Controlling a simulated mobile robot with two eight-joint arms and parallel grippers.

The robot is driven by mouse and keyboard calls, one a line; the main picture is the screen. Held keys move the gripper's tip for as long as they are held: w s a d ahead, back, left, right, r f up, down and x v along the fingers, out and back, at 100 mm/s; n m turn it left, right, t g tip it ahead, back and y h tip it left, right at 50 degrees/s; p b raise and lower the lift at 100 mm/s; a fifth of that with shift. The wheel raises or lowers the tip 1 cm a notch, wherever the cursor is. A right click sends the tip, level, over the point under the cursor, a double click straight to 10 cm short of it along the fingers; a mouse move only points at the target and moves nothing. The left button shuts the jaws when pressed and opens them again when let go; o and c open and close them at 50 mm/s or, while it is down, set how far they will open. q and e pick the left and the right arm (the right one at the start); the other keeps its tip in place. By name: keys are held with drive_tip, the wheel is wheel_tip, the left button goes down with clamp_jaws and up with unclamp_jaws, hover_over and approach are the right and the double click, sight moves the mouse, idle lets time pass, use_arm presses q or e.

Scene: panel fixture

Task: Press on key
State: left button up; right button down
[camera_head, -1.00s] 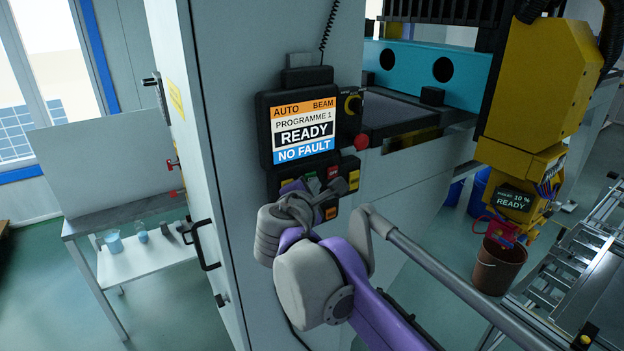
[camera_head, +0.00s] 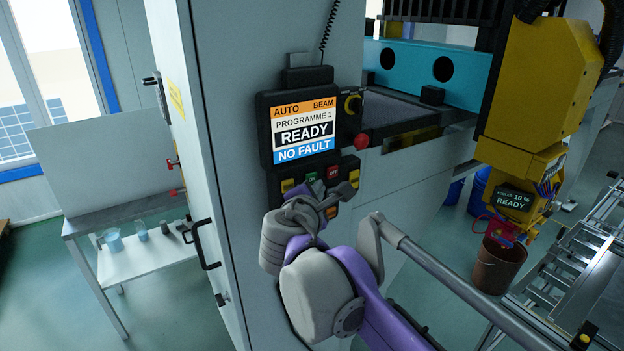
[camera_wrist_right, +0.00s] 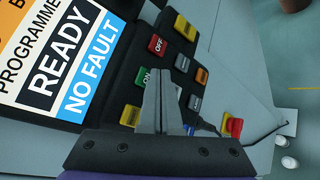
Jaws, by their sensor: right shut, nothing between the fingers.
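The green ON key (camera_head: 312,177) is in the key panel under the display. It also shows in the wrist view (camera_wrist_right: 146,75), just left of my fingertips. My right gripper (camera_head: 342,190) is shut and empty in front of the panel's lower keys. In the wrist view its two grey fingers (camera_wrist_right: 160,95) lie together, tips pointing at the panel just beside the ON key. I cannot tell whether they touch the panel. The fingers and wrist hide some lower keys. My left gripper is not in view.
The red OFF key (camera_head: 333,172) sits right of ON, with yellow keys at the row's ends. The display (camera_head: 304,130) reads READY, NO FAULT. A red knob (camera_head: 361,142) juts out at its right. A yellow machine (camera_head: 535,80) hangs over a bucket (camera_head: 498,265) at right.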

drive_tip(key=shift+s, duration=0.1)
drive_tip(key=shift+s+d, duration=0.75)
drive_tip(key=shift+s, duration=0.2)
drive_tip(key=shift+s+d, duration=0.75)
drive_tip(key=shift+s, duration=0.2)
drive_tip(key=s+d+f+m+g+h, duration=0.1)
drive_tip(key=s+d+f+m+g, duration=0.1)
drive_tip(key=s+d+f+m, duration=0.4)
drive_tip(key=s+d+f+m+g+h, duration=0.1)
drive_tip(key=s+d+f+m+g, duration=0.2)
drive_tip(key=d+f, duration=0.5)
drive_tip(key=s+d+f+m+g+y, duration=0.3)
drive_tip(key=s+f+m+g+y, duration=0.1)
drive_tip(key=s+f+m, duration=0.9)
wheel_tip(320, 180, down, 4)
drive_tip(key=shift+s+d+r+m, duration=0.15)
drive_tip(key=shift+s+m, duration=0.25)
drive_tip(key=shift+s, duration=0.5)
drive_tip(key=shift+d, duration=0.1)
